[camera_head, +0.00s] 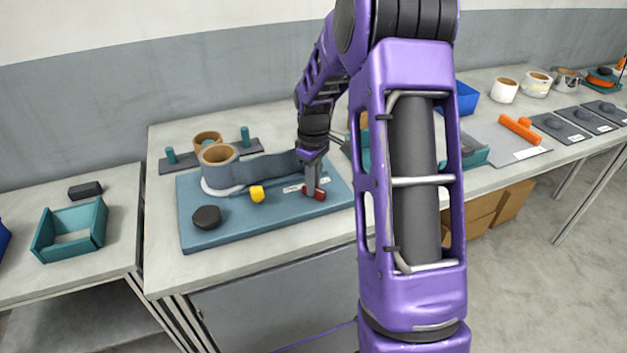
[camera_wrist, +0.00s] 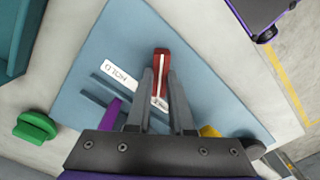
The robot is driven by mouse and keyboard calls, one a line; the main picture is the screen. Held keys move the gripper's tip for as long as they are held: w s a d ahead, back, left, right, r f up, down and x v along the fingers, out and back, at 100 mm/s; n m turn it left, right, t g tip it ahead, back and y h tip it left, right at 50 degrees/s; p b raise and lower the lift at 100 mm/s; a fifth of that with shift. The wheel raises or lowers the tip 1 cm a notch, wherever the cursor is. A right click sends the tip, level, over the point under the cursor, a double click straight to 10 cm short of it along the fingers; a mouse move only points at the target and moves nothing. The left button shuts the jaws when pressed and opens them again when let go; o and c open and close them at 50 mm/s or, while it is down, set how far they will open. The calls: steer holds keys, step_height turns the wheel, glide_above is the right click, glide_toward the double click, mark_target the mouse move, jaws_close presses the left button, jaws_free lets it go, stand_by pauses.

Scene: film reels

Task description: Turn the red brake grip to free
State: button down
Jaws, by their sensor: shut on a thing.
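The red brake grip (camera_head: 319,195) is a small red bar low on the front right part of the blue board (camera_head: 225,233). My gripper (camera_head: 313,188) reaches down to it from above, with its fingers closed about it. In the wrist view the red grip (camera_wrist: 161,57) shows a pale line along its top and sticks out beyond my fingertips (camera_wrist: 160,76). A white label reading HOLD (camera_wrist: 120,74) lies to its left. A second label (camera_wrist: 160,103) shows between my fingers, its text mostly hidden.
A yellow knob (camera_head: 257,194) and a black knob (camera_head: 206,217) stand on the board left of the grip. A film reel (camera_head: 219,167) with a dark strip stands behind them. A teal tray (camera_head: 71,230) is on the left table. Orange-handled gear (camera_head: 520,129) lies far right.

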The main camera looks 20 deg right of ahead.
steer(key=shift+n, duration=0.8)
steer(key=c, duration=0.8)
jaws_free()
step_height(320, 180, up, 18)
steer(key=p, duration=0.2)
steer(key=shift+f, duration=0.25)
steer(key=shift+a, duration=0.1)
